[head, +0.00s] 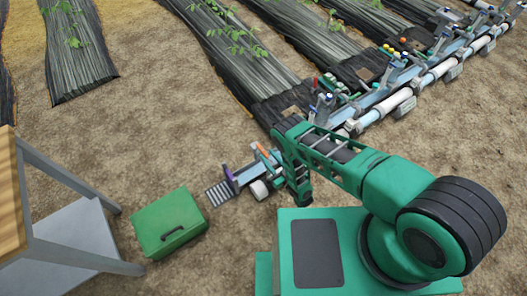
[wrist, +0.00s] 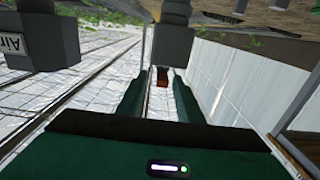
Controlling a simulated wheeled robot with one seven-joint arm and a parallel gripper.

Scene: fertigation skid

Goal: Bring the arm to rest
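My green arm reaches from the lower right of the head view toward the centre, and its far end bends down beside the near end of the skid pipework (head: 262,172). I cannot make out the fingers in the head view. In the wrist view my gripper (wrist: 160,82) shows two green fingers set apart with a gap between them. A pale surface shows through the gap. A small dark red thing (wrist: 162,74) lies in line with the gap near the tips; I cannot tell its distance, and no finger appears closed on it.
In the wrist view a dark box with an "Air" label (wrist: 32,42) is at upper left, and a dark post (wrist: 171,40) stands ahead. In the head view a green case (head: 168,222) sits on soil beside a wood-topped table (head: 10,195). Bare ground lies at left.

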